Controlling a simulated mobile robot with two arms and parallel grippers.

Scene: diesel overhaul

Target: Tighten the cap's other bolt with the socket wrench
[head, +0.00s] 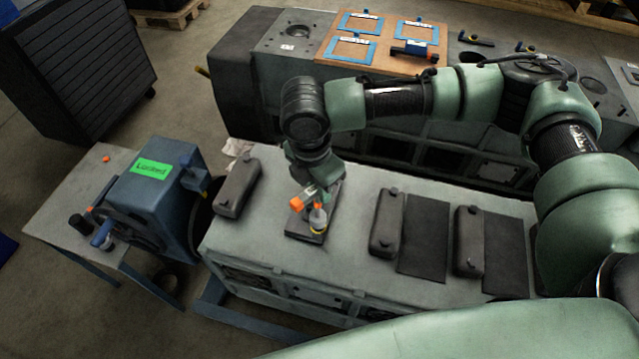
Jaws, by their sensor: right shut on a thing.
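My right gripper (320,192) points down over the engine block, shut on what looks like the socket wrench (317,217), a small grey upright tool with a yellow ring near its low end. An orange piece (297,204) shows just left of it; I cannot tell what it belongs to. Below is a dark opening or plate (303,230) in the block's top. The cap and its bolts there are too small and hidden to make out. I cannot tell whether the tool sits on a bolt. My left gripper is out of view.
Dark covers with knobs lie on the block's top (350,255): one at left (236,190), two at right (385,225) (468,243). A blue unit (150,210) with a green "Locked" label (153,168) stands left. Behind is a bench with a wooden board (385,58).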

